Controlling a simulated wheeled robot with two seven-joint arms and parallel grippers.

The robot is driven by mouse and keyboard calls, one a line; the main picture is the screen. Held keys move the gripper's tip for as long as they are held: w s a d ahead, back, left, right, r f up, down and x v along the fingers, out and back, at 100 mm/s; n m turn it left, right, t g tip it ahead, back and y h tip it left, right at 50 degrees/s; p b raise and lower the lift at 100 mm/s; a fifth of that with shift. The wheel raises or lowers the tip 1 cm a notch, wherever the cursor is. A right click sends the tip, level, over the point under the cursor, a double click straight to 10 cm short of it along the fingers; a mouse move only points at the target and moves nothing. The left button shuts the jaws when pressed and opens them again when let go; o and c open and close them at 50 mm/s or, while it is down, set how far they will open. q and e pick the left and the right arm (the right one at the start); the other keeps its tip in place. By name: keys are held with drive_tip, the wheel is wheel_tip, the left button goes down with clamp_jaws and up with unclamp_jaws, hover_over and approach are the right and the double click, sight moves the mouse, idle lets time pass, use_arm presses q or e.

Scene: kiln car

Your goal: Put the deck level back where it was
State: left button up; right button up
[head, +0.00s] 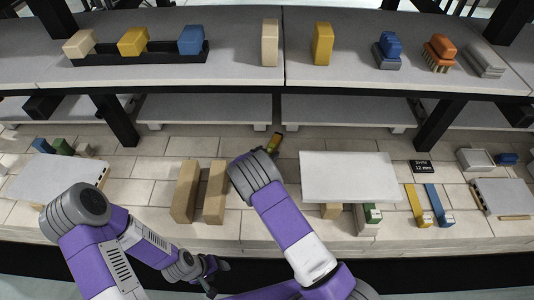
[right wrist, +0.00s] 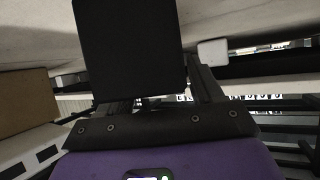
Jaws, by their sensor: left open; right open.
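No thing in view can be surely told as the deck level. A small thing with yellow-green and red parts (head: 275,143) lies on the brick deck, just past my right wrist in the head view; it is partly hidden and may be it. My right gripper is hidden behind its own wrist in the head view. In the right wrist view the dark fingers of my right gripper (right wrist: 155,100) stand apart, with a black block in front. My left gripper (head: 217,278) is open and empty, low in front of the deck's near edge.
Two tan blocks (head: 186,192) stand left of my right wrist. A pale slab (head: 348,176) rests on supports to the right. A black label plate (head: 421,166) and yellow and blue strips (head: 417,205) lie further right. A grey shelf (head: 230,72) with coloured blocks spans the back.

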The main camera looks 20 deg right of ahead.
drive_tip(key=p+v, duration=0.2)
drive_tip(key=v, duration=1)
drive_tip(key=shift+s, duration=0.1)
drive_tip(key=shift+r+p, duration=0.1)
drive_tip(key=shift+p, duration=0.3)
